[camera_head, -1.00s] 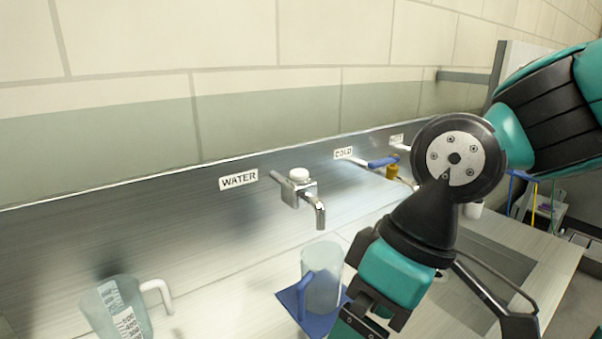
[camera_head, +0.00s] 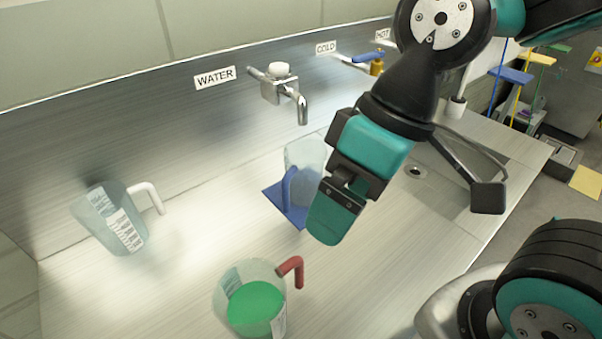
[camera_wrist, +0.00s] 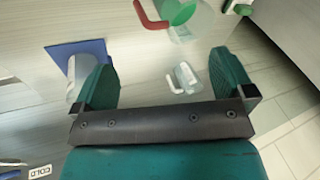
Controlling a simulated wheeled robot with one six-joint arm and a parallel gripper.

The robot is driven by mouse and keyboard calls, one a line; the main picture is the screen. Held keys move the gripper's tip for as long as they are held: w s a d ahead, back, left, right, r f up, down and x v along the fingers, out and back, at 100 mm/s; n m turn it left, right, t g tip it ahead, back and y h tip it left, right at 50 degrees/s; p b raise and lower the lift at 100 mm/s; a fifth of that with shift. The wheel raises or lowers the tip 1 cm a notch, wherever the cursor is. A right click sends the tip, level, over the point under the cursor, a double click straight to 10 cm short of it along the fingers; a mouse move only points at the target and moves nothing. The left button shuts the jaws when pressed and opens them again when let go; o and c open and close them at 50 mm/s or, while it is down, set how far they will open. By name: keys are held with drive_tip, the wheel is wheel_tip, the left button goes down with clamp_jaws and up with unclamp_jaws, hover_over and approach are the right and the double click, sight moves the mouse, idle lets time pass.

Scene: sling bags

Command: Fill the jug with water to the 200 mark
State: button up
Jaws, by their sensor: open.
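A clear jug with a blue handle (camera_head: 305,160) stands on a blue mat (camera_head: 273,197) below the WATER tap (camera_head: 302,107). A jug with a white handle (camera_head: 110,220) and printed scale stands at the left; it also shows in the wrist view (camera_wrist: 187,78). A jug with a red handle (camera_head: 222,297) holds green liquid at the front. My gripper (camera_head: 335,215) covers part of the blue-handled jug's right side in the head view. In the wrist view my gripper (camera_wrist: 163,62) is open, with nothing held between its fingers. No water stream shows at the tap.
A sink drain (camera_head: 416,171) lies behind my arm. The counter between the white-handled and red-handled jugs is clear.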

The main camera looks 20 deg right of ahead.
clamp_jaws()
idle(1.6)
